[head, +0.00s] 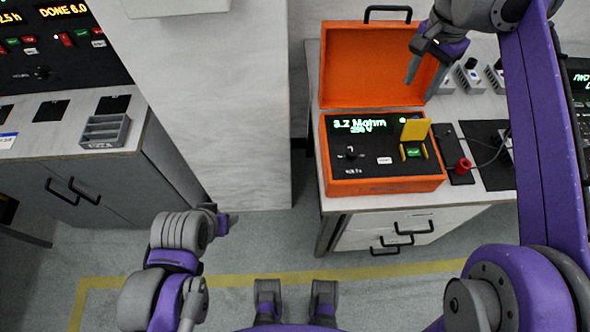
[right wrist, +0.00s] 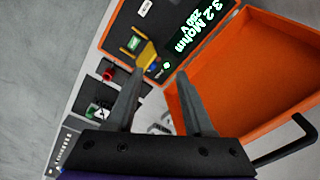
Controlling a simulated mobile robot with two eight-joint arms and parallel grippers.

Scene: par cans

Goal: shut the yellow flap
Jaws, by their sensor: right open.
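The yellow flap (head: 415,130) stands raised on the black panel of an orange tester case (head: 385,187), with a green button (head: 413,152) uncovered in front of it. The flap also shows in the right wrist view (right wrist: 147,53), beyond the left finger. My right gripper (head: 424,78) is open and empty, above the case near its raised orange lid, up and behind the flap and apart from it. Its two fingers show spread in the right wrist view (right wrist: 162,100). My left arm is at the lower left, with its gripper (head: 222,222) small and partly hidden.
The case's open lid (head: 362,65) stands at the back. A red knob (head: 463,166) and black pads lie right of the case on the bench. A grey pillar (head: 210,100) stands left. A grey rack (head: 104,131) sits on the left bench.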

